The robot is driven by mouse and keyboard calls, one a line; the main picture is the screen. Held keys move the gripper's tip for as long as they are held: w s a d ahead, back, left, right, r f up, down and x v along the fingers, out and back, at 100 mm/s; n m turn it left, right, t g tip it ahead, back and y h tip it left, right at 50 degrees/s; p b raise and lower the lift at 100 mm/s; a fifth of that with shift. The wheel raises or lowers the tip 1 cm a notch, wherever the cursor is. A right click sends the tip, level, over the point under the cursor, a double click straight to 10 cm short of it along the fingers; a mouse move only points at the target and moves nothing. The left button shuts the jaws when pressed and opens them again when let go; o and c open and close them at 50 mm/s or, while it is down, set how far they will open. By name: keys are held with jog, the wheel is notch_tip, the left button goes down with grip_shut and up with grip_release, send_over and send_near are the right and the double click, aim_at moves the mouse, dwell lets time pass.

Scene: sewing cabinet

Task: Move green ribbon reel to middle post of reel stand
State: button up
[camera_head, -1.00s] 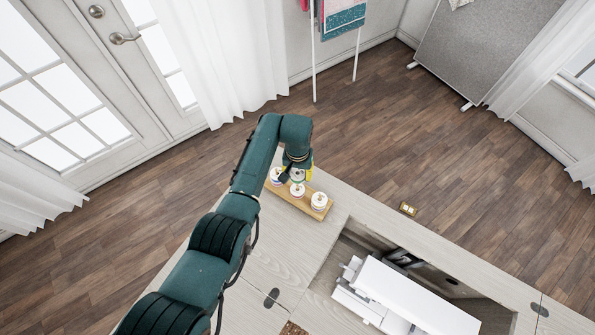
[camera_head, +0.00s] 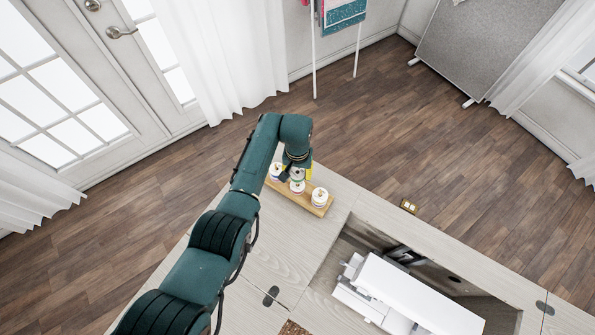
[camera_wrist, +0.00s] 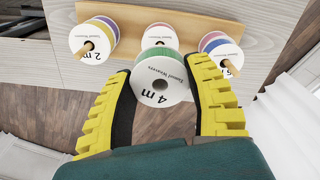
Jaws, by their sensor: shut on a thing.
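My gripper (camera_wrist: 160,72) is shut on the green ribbon reel (camera_wrist: 159,60), holding it by its sides between the yellow fingers. Its white face reads "4 m". The wooden reel stand (camera_wrist: 195,20) lies beyond it, with a reel on its left, middle and right posts. The held reel overlaps the middle reel (camera_wrist: 161,36) in the wrist view and hides part of it. In the head view my gripper (camera_head: 297,174) is over the middle of the stand (camera_head: 322,211). I cannot tell whether the held reel touches the middle reel or its post.
The left "2 m" reel (camera_wrist: 92,40) and the right reel (camera_wrist: 222,52) flank my fingers closely in the wrist view. The stand sits near the tabletop's (camera_head: 338,187) far edge. A white sewing machine (camera_head: 405,290) lies in the cabinet recess to the right.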

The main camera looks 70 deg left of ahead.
jog(key=shift+f, duration=0.15)
jog(key=shift+f+b, duration=0.35)
jog(key=shift+b, duration=0.1)
jog(key=shift+f+b, duration=0.75)
jog(key=shift+f, duration=0.25)
jog(key=o, duration=1)
jog(key=shift+o, duration=0.2)
notch_tip(320, 180, up, 12)
